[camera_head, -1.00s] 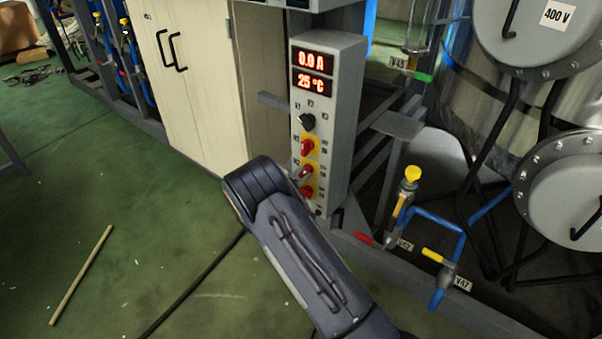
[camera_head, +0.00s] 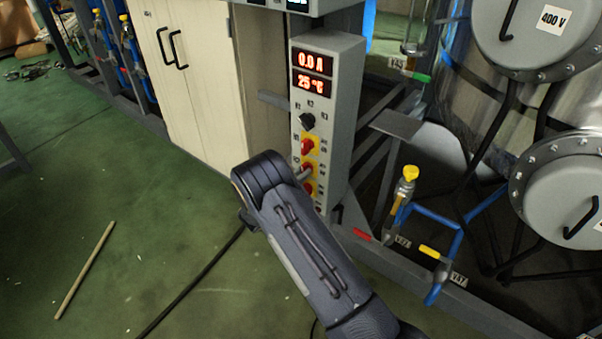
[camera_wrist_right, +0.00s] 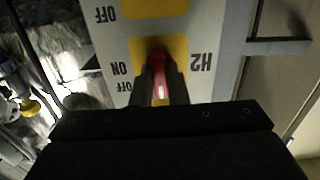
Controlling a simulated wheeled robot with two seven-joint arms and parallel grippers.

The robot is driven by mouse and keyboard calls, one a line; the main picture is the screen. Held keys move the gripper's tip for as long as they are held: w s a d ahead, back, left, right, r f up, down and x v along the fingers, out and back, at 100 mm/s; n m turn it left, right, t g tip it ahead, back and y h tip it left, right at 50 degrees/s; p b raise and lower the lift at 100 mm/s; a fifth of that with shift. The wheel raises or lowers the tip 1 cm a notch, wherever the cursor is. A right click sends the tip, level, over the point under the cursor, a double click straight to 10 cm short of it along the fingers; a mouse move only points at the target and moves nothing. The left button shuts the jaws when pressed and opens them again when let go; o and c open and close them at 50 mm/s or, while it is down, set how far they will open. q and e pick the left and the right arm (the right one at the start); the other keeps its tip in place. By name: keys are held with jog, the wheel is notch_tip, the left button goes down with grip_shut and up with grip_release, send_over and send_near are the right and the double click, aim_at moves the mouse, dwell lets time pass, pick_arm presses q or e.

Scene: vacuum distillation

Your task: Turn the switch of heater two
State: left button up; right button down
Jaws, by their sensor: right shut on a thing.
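The grey control box (camera_head: 340,85) stands upright with lit displays reading 0.0 A and 25 °C. Below them are a black knob (camera_head: 307,121) and several red switches on yellow plates. The top red switch (camera_head: 307,146) is clear of my arm. My right gripper (camera_wrist_right: 160,88) is at the H2 switch, the red handle (camera_wrist_right: 160,78) on the yellow plate (camera_wrist_right: 178,47) marked H2. Its two fingers are shut on the handle, one on each side. In the head view my right arm partly covers the lower switches. My left gripper is not in view.
A beige cabinet (camera_head: 190,90) stands left of the box. Blue pipes with yellow-handled valves (camera_head: 410,173) and large metal vessels (camera_head: 555,190) are on the right. A stick (camera_head: 85,270) and a dark cable (camera_head: 190,287) lie on the green floor.

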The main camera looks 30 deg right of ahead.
dwell(0.3)
jog(key=c, duration=1.4)
grip_release()
jog(key=shift+c, duration=0.2)
jog(key=p+v, duration=0.1)
jog(key=v, duration=0.7)
jog(key=shift+d, duration=0.1)
